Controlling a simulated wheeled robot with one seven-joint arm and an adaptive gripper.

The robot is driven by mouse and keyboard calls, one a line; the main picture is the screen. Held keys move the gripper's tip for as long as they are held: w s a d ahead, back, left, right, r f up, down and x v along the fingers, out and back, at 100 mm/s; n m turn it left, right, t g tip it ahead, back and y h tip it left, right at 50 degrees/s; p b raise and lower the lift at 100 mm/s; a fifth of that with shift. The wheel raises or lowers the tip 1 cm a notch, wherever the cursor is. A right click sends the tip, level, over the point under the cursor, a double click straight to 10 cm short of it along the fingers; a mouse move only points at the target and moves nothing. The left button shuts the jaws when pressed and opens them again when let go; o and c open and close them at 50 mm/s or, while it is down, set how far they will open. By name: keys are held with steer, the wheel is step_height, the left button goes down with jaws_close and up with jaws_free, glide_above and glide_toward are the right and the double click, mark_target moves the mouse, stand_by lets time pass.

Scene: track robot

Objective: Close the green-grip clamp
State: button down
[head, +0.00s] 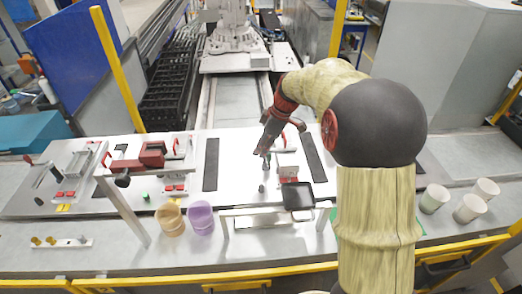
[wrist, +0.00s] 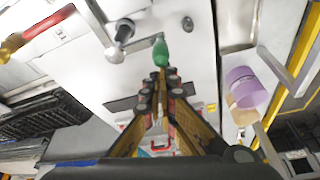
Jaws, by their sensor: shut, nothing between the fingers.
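The green grip (wrist: 160,52) of the clamp is just beyond my fingertips in the wrist view. It is small and rounded, on the white plate.
A dark knobbed post (wrist: 124,32) stands left of the grip. A purple cup (head: 200,217) and a tan cup (head: 171,219) stand at the front. A black tray (head: 298,196) lies to the right. Pale cups (head: 470,208) stand far right. A red-handled fixture (head: 152,155) is left.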

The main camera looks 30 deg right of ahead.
steer(key=w+a, duration=0.2)
steer(key=a, duration=0.2)
steer(key=v, duration=1)
steer(key=shift+w+d+p, duration=0.25)
steer(key=shift+d+p, duration=0.1)
steer(key=shift+d, duration=0.05)
